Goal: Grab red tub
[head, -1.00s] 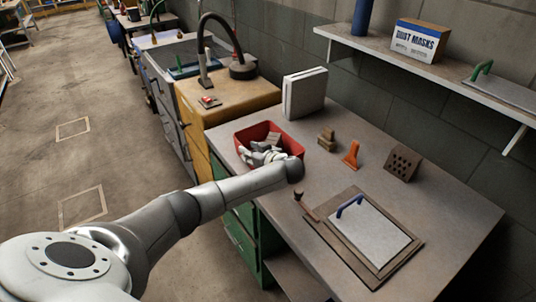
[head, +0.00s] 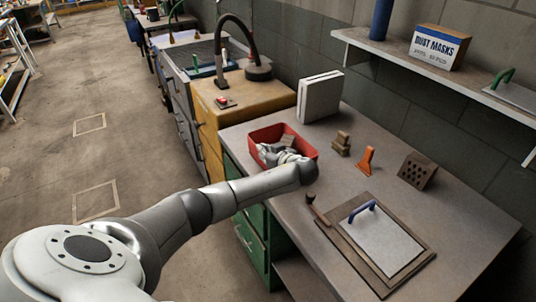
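The red tub (head: 299,138) stands on the workbench near its back left end, with pale and brown pieces inside. My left arm reaches in from the lower left. My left gripper (head: 272,155) is at the tub's front left side, over or at its near wall. The wrist hides part of the tub's front, and the fingers are too small and overlapped to tell whether they are open or shut, or touching the tub. My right gripper is not in view.
On the workbench (head: 300,215) are a white box (head: 320,97), small tan blocks (head: 341,143), an orange tool (head: 367,160), a hollow brick (head: 417,170) and a blue-handled float (head: 385,245) on a board. A shelf with a dust mask box (head: 440,46) hangs above. Floor at left is open.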

